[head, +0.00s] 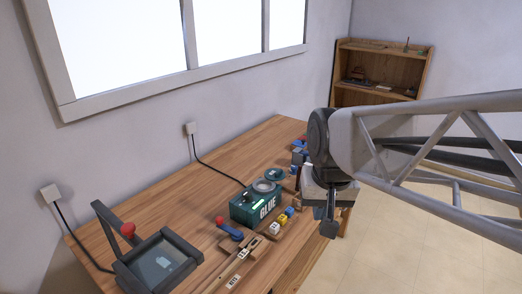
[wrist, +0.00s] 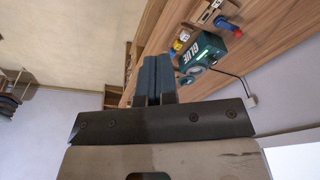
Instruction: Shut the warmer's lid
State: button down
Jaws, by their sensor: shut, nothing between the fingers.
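The warmer (head: 250,208) is a dark green box marked GLUE on the wooden bench, with a lit green strip and a grey round opening (head: 264,186) on top. A dark teal round lid (head: 273,174) shows just behind the opening, apart from it; its exact tilt is hard to tell. The warmer also shows in the wrist view (wrist: 203,50), at upper right. My gripper (head: 329,226) is shut and empty, pointing down to the right of the warmer and apart from it. Its closed fingers also show in the wrist view (wrist: 154,72).
Letter blocks (head: 281,222) stand in front of the warmer. A blue-handled tool with a red knob (head: 229,229) lies left of them. A dark framed screen (head: 160,262) with a raised red-knobbed lever stands at the left. A black cable runs behind the warmer. A shelf (head: 380,75) stands far back.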

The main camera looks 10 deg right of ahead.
jog(key=w+d+m+g+y, duration=0.1)
jog(key=w+d+m, duration=0.15)
jog(key=w, duration=1.05)
jog(key=w+d+m+g, duration=0.1)
jog(key=w+m, duration=0.3)
jog(key=w, duration=0.9)
jog(key=w+d+f+m, duration=0.2)
jog(key=w+f, duration=0.2)
jog(key=w, duration=0.4)
jog(key=w+d+f+m+y, duration=0.1)
jog(key=w+d+f+m, duration=0.1)
jog(key=w+f, duration=0.3)
jog(key=w+d+f+m+g, duration=0.1)
jog(key=w+f, duration=0.4)
jog(key=w, duration=0.7)
jog(key=shift+d+m+y, duration=0.3)
jog(key=shift+d+m, duration=0.15)
jog(key=shift+d, duration=0.05)
jog(key=shift+f, duration=0.15)
jog(key=x, duration=0.9)
jog(key=shift+f, duration=0.35)
jog(key=shift+s+a, duration=0.15)
